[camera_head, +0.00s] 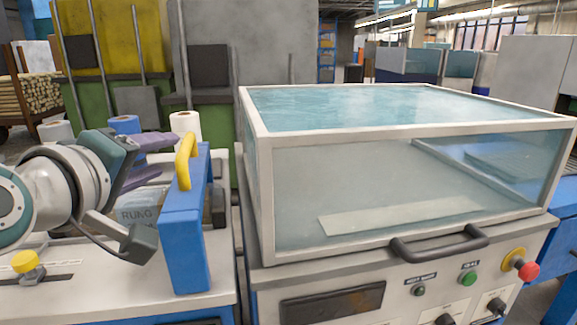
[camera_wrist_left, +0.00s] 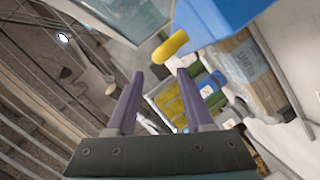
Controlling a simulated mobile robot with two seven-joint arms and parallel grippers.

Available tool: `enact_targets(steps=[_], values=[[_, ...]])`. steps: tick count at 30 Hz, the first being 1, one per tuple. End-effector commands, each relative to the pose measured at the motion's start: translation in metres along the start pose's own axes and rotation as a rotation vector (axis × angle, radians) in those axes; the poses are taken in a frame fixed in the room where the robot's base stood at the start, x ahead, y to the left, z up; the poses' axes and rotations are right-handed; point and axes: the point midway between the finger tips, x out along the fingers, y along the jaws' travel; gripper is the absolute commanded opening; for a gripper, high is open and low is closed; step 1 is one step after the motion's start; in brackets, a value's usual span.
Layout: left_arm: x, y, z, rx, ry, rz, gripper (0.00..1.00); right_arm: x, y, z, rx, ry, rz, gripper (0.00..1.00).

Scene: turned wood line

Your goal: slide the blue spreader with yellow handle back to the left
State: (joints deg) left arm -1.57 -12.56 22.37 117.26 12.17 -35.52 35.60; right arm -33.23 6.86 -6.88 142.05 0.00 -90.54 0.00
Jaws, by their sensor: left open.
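The blue spreader (camera_head: 184,235) stands upright as a tall panel at the right end of the white-topped bench. Its yellow handle (camera_head: 183,162) is an arched bar on its upper face. My left gripper (camera_head: 168,156) is left of the handle, its purple fingers open and pointing toward it. In the left wrist view the fingers (camera_wrist_left: 160,75) are apart with nothing between them. The yellow handle (camera_wrist_left: 171,46) shows just past the fingertips, and the blue spreader (camera_wrist_left: 222,16) is at the upper right. I see no contact with the handle. My right gripper is not in view.
A machine with a clear cover (camera_head: 400,185) and black handle (camera_head: 438,243) stands close on the spreader's right. A box marked "RUNG" (camera_head: 142,214) sits behind and left of the spreader. A yellow knob (camera_head: 25,262) is on the bench front left. White (camera_head: 186,124) and blue (camera_head: 125,124) rolls stand behind.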

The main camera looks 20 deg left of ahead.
Motion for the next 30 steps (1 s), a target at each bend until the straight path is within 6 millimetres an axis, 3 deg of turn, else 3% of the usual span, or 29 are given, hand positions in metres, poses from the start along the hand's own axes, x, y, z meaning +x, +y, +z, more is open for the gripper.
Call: enact_targets(steps=[15,21,30], values=[[0.081,0.000,-0.001,0.001,0.000,0.000,0.52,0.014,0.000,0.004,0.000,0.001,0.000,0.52],[0.095,0.001,-0.001,0.002,0.001,0.000,0.52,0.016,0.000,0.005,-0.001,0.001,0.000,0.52],[0.096,0.001,-0.001,0.003,0.000,-0.001,0.51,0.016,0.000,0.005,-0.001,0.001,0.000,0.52]])
